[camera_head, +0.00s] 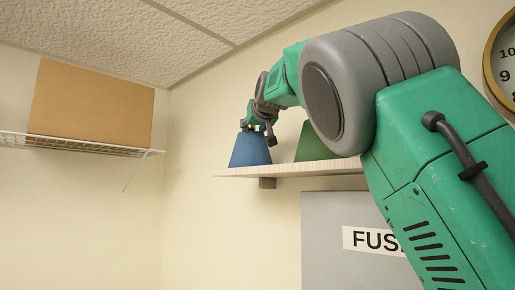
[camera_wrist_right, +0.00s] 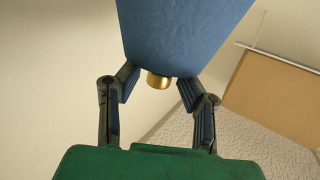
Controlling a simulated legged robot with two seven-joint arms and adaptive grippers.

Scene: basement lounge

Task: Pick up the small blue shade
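The small blue shade (camera_head: 250,151) is a tapered cone standing upright on the wall shelf (camera_head: 290,170), near its left end. My right gripper (camera_head: 259,126) is directly above its narrow top. In the right wrist view the blue shade (camera_wrist_right: 185,30) fills the upper middle, with a brass knob (camera_wrist_right: 159,81) at its narrow end. The right gripper's two fingers (camera_wrist_right: 160,88) stand apart on either side of the knob, with gaps to it. The fingertips reach the shade's narrow end; whether they touch it I cannot tell. My left gripper is not in view.
A green shade (camera_head: 312,148) stands to the right on the same shelf, partly hidden by my right arm. A grey fuse box (camera_head: 325,235) is below. A cardboard box (camera_head: 90,105) sits on a wire rack (camera_head: 75,146) at left. A clock (camera_head: 506,65) hangs at right.

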